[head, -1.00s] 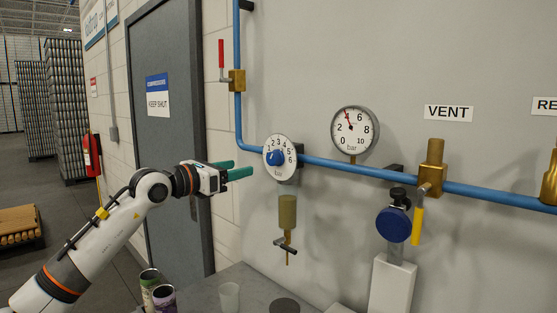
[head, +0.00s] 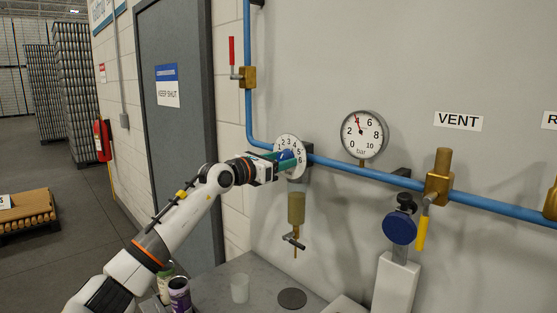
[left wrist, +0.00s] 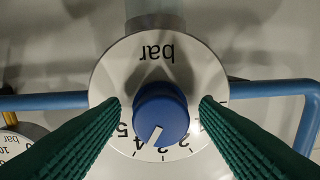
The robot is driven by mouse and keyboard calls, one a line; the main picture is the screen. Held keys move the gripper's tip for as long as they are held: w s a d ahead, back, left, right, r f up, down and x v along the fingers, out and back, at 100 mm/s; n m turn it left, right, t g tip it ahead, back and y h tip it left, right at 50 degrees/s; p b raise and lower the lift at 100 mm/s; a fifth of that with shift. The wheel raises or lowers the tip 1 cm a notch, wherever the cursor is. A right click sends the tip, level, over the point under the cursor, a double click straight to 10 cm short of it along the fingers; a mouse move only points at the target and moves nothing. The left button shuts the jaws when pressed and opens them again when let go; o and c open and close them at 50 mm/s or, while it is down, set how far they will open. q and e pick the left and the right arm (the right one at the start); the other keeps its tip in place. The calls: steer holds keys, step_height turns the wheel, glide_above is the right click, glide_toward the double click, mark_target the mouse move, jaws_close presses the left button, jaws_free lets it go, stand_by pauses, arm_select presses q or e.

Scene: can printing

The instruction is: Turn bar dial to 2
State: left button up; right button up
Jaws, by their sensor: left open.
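The bar dial (head: 297,144) is a white numbered disc on the blue pipe, with a blue knob at its centre. The left wrist view shows the dial face (left wrist: 205,75) upside down and the knob (left wrist: 160,110) with a white pointer line. The line points between 3 and 4; exactly where is hard to tell. My left gripper (head: 285,160) is at the dial in the head view. In the left wrist view its open green fingers (left wrist: 160,104) stand either side of the knob, with a gap on each side. My right gripper is not in view.
A pressure gauge (head: 362,135) to the right has its red needle near 4. A brass filter (head: 296,208) hangs below the dial. A red-handled valve (head: 248,77) is above left, and a yellow-handled vent valve (head: 438,185) is right. Cans (head: 179,294) stand on the bench below.

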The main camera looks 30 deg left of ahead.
arm_select(q)
steer(key=shift+c, duration=0.4)
steer(key=c, duration=0.9)
steer(key=shift+n, duration=0.3)
steer(key=n+p, duration=0.1)
steer(key=n, duration=0.1)
steer(key=shift+r+n, duration=0.1)
steer(key=shift+n, duration=0.2)
steer(key=n+p, duration=0.1)
steer(key=n, duration=0.1)
steer(key=shift+n, duration=0.3)
steer(key=n+p, duration=0.2)
steer(key=n, duration=0.1)
steer(key=shift+r, duration=0.15)
steer(key=shift+n+p, duration=1.2)
steer(key=shift+n, duration=0.3)
